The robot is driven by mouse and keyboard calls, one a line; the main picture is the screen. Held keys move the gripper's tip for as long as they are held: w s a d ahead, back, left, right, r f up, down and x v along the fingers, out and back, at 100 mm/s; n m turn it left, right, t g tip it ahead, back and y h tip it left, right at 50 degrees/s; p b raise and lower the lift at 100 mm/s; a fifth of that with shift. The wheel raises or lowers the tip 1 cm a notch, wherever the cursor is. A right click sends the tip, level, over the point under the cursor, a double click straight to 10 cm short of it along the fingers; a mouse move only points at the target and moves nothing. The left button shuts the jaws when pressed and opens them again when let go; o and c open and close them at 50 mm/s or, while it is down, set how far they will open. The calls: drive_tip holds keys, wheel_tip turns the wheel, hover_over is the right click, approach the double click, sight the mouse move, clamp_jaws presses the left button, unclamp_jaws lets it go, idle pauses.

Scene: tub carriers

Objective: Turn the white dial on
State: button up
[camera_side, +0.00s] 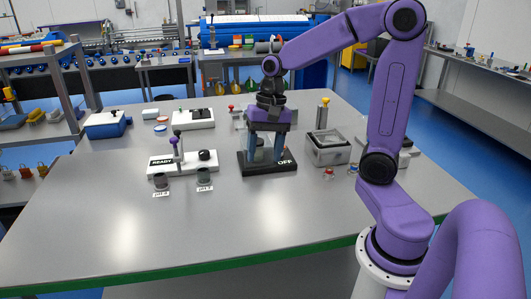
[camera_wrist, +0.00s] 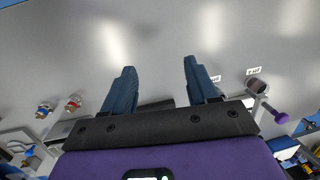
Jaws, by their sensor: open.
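A black box (camera_side: 265,168) marked OFF stands near the middle of the table. A pale part (camera_side: 263,154) shows between my fingers above it. It may be the white dial, but it is mostly hidden, so I cannot tell its turn. My gripper (camera_side: 265,160) points down over this box, one finger on each side of the pale part. I cannot tell whether the fingers touch it. In the wrist view my gripper (camera_wrist: 158,68) has its fingers wide apart. There the gripper body hides most of the dark box, and no white dial shows.
A white box (camera_side: 183,165) marked READY, with a purple-topped lever (camera_side: 176,142) and black knob (camera_side: 207,155), stands close on the left. Two labelled dark cups are before it. A grey bin (camera_side: 328,148) stands on the right. The table's front is clear.

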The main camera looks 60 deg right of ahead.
drive_tip(key=shift+s+a+n, duration=0.4)
drive_tip(key=shift+a+n, duration=0.05)
drive_tip(key=shift+n, duration=0.15)
drive_tip(key=shift+w, duration=0.1)
drive_tip(key=w+d+r+m+h, duration=0.1)
drive_tip(key=w+d+m, duration=0.4)
drive_tip(key=d+m, duration=0.65)
drive_tip(key=w+d+r+m+h, duration=0.15)
drive_tip(key=w+d+m, duration=0.5)
drive_tip(key=d, duration=0.75)
drive_tip(key=shift+m, duration=0.6)
drive_tip(key=f, duration=0.5)
drive_tip(key=s+f, duration=0.1)
drive_tip(key=f, duration=1)
drive_tip(key=shift+s+a+f, duration=0.15)
drive_tip(key=shift+a+f, duration=0.1)
drive_tip(key=shift+a, duration=0.05)
drive_tip(key=c, duration=1.1)
